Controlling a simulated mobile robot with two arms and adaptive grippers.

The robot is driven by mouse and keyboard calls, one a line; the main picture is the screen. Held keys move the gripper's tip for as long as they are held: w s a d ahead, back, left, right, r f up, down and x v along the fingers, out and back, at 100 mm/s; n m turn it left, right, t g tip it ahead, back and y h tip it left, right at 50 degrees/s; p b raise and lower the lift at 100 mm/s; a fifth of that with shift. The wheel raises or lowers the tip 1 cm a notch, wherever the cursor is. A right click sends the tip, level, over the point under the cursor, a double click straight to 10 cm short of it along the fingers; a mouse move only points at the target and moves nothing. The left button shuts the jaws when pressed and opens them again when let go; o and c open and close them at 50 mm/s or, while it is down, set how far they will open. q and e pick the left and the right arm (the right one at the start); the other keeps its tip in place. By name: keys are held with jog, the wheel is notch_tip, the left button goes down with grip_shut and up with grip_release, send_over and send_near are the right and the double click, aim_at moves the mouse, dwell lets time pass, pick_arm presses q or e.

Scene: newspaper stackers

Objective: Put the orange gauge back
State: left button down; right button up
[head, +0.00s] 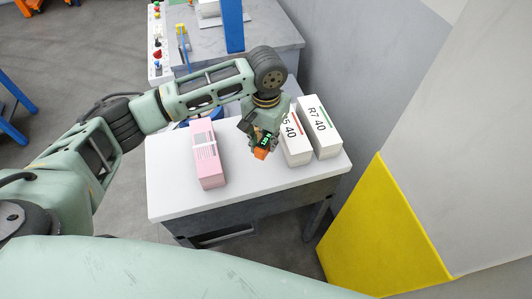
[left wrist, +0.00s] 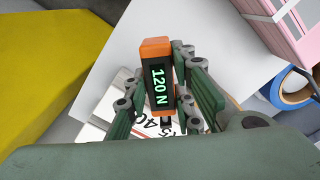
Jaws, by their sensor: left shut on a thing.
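The orange gauge (left wrist: 157,43) has a black face with a green display reading "120 N". My left gripper (left wrist: 160,95) is shut on it, with a finger on each side. In the head view the gauge (head: 261,153) shows small, below my left gripper (head: 256,138), over the white table (head: 250,196) between the pink bundle and the white boxes. I cannot tell whether it touches the tabletop. My right gripper is in neither view.
A pink bundle (head: 206,160) lies on the table's left part. A blue tape roll (left wrist: 294,90) is near the bundle. A yellow panel (head: 380,235) stands right of the table. The front tabletop is clear.

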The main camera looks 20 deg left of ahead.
aim_at(266, 140)
pick_arm(q)
notch_tip(266, 140, down, 8)
jog(key=shift+r+p, duration=0.25)
jog(key=shift+p, duration=0.35)
jog(key=shift+f, duration=0.15)
jog(key=c, duration=1.5)
grip_release()
notch_tip(266, 140, up, 12)
jog(key=b, duration=0.2)
jog(key=shift+b, duration=0.3)
